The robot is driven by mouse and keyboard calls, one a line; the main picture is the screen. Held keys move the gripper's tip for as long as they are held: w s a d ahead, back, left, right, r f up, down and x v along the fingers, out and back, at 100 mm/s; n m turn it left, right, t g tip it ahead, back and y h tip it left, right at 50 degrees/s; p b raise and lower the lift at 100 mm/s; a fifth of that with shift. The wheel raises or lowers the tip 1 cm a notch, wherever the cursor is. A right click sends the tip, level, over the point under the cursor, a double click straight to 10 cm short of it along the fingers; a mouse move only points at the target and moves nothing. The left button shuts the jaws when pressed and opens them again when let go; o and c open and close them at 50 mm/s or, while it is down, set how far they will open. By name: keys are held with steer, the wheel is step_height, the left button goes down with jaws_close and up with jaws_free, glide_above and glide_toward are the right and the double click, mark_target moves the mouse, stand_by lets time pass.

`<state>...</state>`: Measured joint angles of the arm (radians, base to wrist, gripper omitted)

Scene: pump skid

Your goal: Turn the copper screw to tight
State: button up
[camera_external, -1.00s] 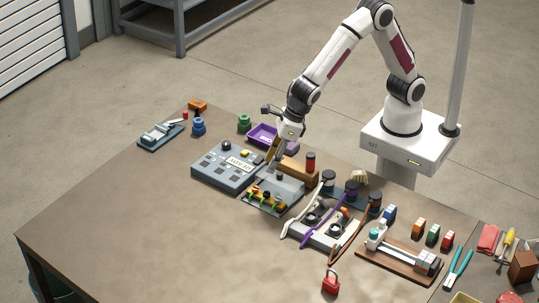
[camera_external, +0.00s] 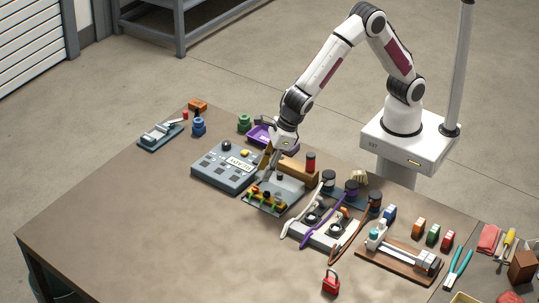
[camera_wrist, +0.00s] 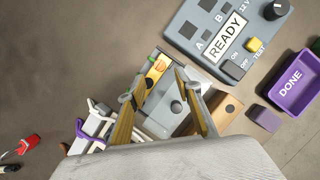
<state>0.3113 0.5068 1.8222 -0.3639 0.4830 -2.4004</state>
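A small grey unit (camera_external: 287,187) stands near the middle of the table, with a strip of coloured terminals (camera_external: 266,199) along its front edge. In the wrist view, the unit (camera_wrist: 160,126) has a dark round knob, and part of its yellow-orange strip (camera_wrist: 157,69) shows between my fingertips. I cannot pick out the copper screw or its setting for certain. My gripper (camera_external: 266,181) is low over the strip, pointing down. In the wrist view, my gripper (camera_wrist: 160,82) has its two fingers apart with nothing held between them. Contact with the strip cannot be told.
A grey panel labelled READY (camera_external: 226,168) stands close at the left. Cables and a white unit (camera_external: 322,230) lie to the right. The front left table is clear.

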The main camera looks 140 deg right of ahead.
mark_target(255, 189)
steer(key=shift+x, duration=3.05)
jaws_close()
